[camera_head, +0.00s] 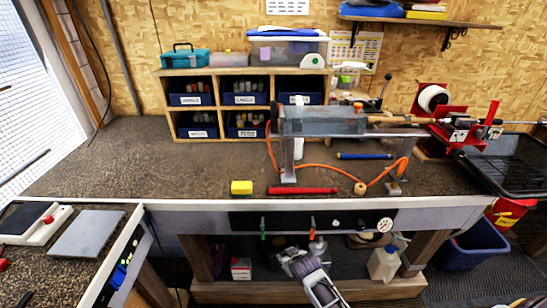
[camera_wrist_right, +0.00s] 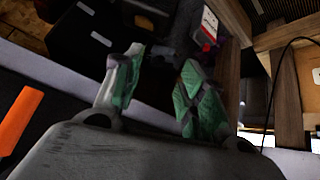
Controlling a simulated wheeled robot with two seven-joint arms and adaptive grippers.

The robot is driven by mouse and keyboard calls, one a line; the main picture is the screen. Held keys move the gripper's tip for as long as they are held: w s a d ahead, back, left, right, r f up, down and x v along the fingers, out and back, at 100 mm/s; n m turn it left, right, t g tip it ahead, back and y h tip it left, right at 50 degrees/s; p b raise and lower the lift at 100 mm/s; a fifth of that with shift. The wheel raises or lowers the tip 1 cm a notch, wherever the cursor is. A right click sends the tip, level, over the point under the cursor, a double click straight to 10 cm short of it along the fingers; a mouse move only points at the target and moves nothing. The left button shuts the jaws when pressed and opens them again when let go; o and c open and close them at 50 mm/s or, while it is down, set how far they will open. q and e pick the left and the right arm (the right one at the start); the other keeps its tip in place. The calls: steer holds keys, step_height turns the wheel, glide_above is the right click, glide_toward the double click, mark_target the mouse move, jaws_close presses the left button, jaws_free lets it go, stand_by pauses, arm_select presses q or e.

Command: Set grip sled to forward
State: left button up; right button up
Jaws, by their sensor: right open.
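A long grey box-shaped fixture (camera_head: 322,121) with a small orange knob on top sits on a raised metal stand above the workbench; I cannot tell for sure that it is the grip sled. A dark control panel (camera_head: 345,221) on the bench front carries a green lever (camera_head: 263,228), an orange lever (camera_head: 312,227) and a round gauge (camera_head: 384,225). Any forward marking is too small to read. My right gripper (camera_head: 302,257) is open and empty, low in front of the bench and below the panel. Its green-padded fingers (camera_wrist_right: 160,92) stand apart in the right wrist view. My left gripper is out of view.
A yellow block (camera_head: 241,187), a red bar (camera_head: 303,191) and a blue tool (camera_head: 364,156) lie on the bench. A red clamp (camera_head: 460,133) stands at right. The lower shelf holds a white jug (camera_head: 383,264).

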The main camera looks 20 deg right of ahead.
step_height(320, 180, up, 14)
steer(key=w+t, duration=0.1)
steer(key=w, duration=0.1)
steer(key=m+t+h+p, duration=0.2)
steer(key=m+t, duration=0.1)
steer(key=t, duration=0.6)
glide_toward(274, 105)
steer(key=s, duration=0.3)
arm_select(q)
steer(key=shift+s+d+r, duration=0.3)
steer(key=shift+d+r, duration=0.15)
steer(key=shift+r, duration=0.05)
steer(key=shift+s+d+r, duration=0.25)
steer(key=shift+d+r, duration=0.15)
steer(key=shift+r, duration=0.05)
arm_select(e)
steer(key=shift+w+f, duration=0.1)
steer(key=shift+w, duration=0.05)
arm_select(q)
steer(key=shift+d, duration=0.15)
arm_select(e)
steer(key=shift+w, duration=0.1)
